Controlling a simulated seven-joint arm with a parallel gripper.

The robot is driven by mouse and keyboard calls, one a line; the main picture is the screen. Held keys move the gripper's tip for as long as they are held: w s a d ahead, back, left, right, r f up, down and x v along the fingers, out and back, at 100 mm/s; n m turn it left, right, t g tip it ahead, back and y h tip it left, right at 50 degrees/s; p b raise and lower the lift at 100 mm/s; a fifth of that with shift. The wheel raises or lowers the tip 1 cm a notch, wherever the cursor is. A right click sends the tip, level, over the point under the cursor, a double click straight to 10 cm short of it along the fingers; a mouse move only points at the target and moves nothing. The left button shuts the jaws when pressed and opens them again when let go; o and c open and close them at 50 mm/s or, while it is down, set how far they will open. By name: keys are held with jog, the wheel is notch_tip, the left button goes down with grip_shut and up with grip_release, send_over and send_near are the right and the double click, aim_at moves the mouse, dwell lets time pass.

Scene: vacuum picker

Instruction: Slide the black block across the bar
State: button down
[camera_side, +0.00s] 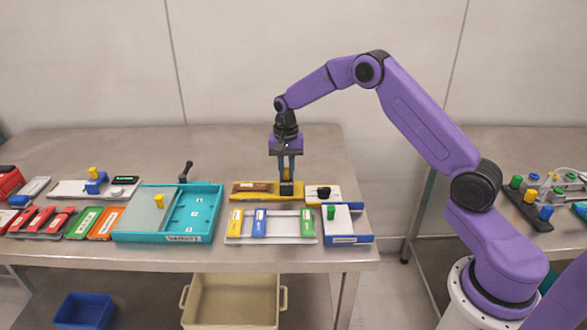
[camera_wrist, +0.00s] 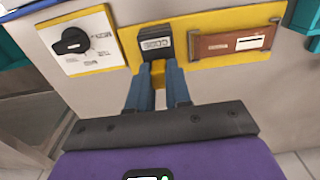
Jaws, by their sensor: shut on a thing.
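The black block (camera_side: 286,188) sits at the right part of a yellow plate (camera_side: 238,197) on the table. In the wrist view the block (camera_wrist: 156,43) has a grey label reading something like "CODE". A brown-red bar (camera_side: 257,187) lies along the plate to the block's left. In the wrist view the bar (camera_wrist: 232,45) is to the block's right and carries a white label. My gripper (camera_side: 287,177) points straight down over the block.
A white panel with a black knob (camera_side: 324,193) adjoins the plate's right end. A teal tray (camera_side: 203,201) is to the left. The table behind the plate is clear.

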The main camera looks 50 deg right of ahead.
jog(key=w+a, duration=0.3)
jog(key=w, duration=0.1)
jog(key=w+a, duration=0.3)
jog(key=a, duration=0.1)
jog(key=shift+w+a+r, duration=0.1)
jog(key=shift+w+a, duration=0.05)
jog(key=shift+w, duration=0.2)
jog(key=c, duration=1)
grip_release()
jog(key=shift+a, duration=0.1)
jog(key=shift+c, duration=0.2)
notch_tip(320, 180, up, 12)
